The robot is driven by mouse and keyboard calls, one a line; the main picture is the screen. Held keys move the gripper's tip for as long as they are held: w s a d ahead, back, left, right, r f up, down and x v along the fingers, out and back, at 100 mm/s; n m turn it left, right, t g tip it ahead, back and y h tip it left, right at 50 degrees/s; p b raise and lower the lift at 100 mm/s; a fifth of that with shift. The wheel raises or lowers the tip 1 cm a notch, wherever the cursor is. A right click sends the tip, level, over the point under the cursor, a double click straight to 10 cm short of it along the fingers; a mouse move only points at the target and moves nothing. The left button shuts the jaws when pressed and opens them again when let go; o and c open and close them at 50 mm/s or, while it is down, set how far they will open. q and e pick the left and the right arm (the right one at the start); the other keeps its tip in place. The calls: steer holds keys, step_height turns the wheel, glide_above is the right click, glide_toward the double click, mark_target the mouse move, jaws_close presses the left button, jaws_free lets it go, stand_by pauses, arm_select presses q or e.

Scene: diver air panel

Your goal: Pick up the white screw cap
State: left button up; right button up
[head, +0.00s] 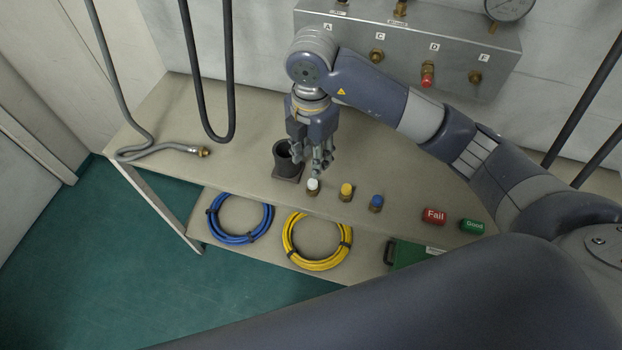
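The white screw cap (313,184) sits on a small brass-coloured fitting near the front edge of the bench, left of a yellow cap (347,189) and a blue cap (376,201). My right gripper (318,168) points down just above and behind the white cap. Its fingers look spread apart, with nothing seen between them. The fingertips are close to the cap, but I cannot tell whether they touch it. My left gripper is not in view.
A dark cup-shaped holder (284,160) stands close left of my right gripper. A metal panel (455,55) with fittings is behind. Red Fail (434,216) and green Good (473,226) blocks lie right. Blue (238,239) and yellow (290,246) hose coils lie on a lower shelf.

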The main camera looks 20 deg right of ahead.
mark_target(313, 181)
step_height(313, 181, down, 5)
steer(key=shift+s+d+r+p, duration=0.1)
steer(key=shift+s+r+p, duration=0.1)
steer(key=shift+p, duration=0.15)
step_height(313, 181, down, 5)
steer(key=shift+s+d+p, duration=0.1)
steer(key=shift+p, duration=1)
steer(key=shift+f, duration=0.3)
jaws_close()
